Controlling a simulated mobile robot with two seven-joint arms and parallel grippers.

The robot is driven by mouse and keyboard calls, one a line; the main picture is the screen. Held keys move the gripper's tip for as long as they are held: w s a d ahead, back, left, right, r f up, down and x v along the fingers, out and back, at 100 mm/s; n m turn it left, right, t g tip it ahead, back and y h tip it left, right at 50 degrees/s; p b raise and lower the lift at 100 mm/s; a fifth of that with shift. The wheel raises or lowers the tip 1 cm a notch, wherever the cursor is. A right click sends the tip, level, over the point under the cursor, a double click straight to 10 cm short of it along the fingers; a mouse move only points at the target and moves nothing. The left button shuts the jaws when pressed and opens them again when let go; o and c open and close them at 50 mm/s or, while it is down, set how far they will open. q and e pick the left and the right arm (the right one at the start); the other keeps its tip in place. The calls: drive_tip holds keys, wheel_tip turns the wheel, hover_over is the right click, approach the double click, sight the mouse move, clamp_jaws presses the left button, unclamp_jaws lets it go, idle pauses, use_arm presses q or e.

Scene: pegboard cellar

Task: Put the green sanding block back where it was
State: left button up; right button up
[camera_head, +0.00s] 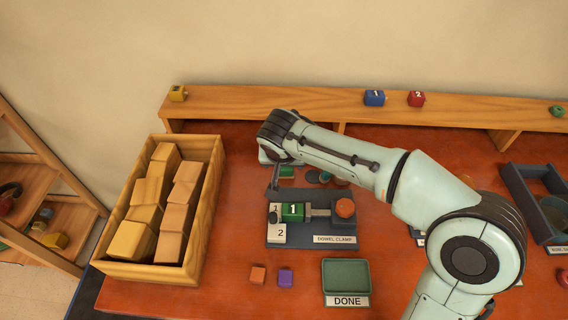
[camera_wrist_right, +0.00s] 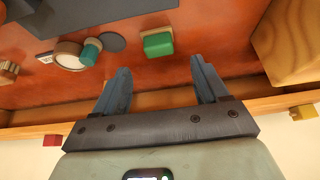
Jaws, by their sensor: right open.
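A small green block (camera_wrist_right: 158,43) lies on the red-brown tabletop, just beyond my right fingertips in the right wrist view. In the head view a green piece (camera_head: 287,172) shows beside my right wrist, partly hidden by it. My right gripper (camera_wrist_right: 160,82) is open and empty, its two fingers apart. In the head view its finger (camera_head: 273,180) points down behind the dowel clamp. No label shows which green piece is the sanding block. My left gripper is not in view.
A wooden crate (camera_head: 217,165) of wood blocks stands at left. A raised shelf (camera_head: 250,100) runs along the back, with blue (camera_head: 374,98) and red (camera_head: 416,99) pieces. A green DONE tray (camera_head: 346,275) lies in front. A grey disc (camera_wrist_right: 110,41) lies near the green block.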

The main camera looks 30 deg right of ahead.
drive_tip(key=shift+v, duration=2.25)
